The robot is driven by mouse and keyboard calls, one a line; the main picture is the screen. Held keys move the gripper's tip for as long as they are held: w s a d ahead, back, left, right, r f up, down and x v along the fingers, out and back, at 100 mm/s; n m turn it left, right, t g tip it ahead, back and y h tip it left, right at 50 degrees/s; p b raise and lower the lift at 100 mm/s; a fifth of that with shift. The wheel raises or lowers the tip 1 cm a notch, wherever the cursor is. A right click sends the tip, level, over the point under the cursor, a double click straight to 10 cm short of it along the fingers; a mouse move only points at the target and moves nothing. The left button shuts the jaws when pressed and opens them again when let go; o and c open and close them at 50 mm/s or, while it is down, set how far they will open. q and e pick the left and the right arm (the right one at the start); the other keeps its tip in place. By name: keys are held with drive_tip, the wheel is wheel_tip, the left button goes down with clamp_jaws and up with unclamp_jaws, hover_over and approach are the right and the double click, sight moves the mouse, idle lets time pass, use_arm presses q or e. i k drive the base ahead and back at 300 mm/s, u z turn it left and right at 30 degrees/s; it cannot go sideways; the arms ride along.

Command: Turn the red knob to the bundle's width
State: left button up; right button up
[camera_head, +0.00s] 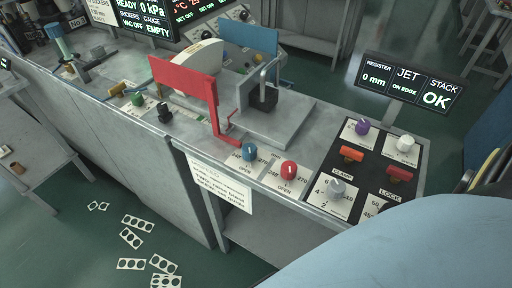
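The red knob (289,170) sits on a white dial plate on the bench's front edge, right of the blue knob (250,152). Its plate carries numbers such as 240 and 270 and the word OPEN; the exact pointer setting is too small to read. A cream-coloured stack (198,66), likely the bundle, stands between an upright red plate (184,80) in front and an upright blue plate (249,38) behind. Whether the plates touch it I cannot tell. Neither gripper is in view.
A black panel (340,218) at right holds purple, white, grey and orange-red controls. A display (410,85) reads register 0 mm, jet on edge, stack OK. A large pale blue shape covers the lower right. Punched strips (138,222) lie on the floor.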

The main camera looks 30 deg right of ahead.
sight(289, 169)
drive_tip(key=u, duration=0.1)
drive_tip(key=k, duration=0.6)
drive_tip(key=z, duration=1.05)
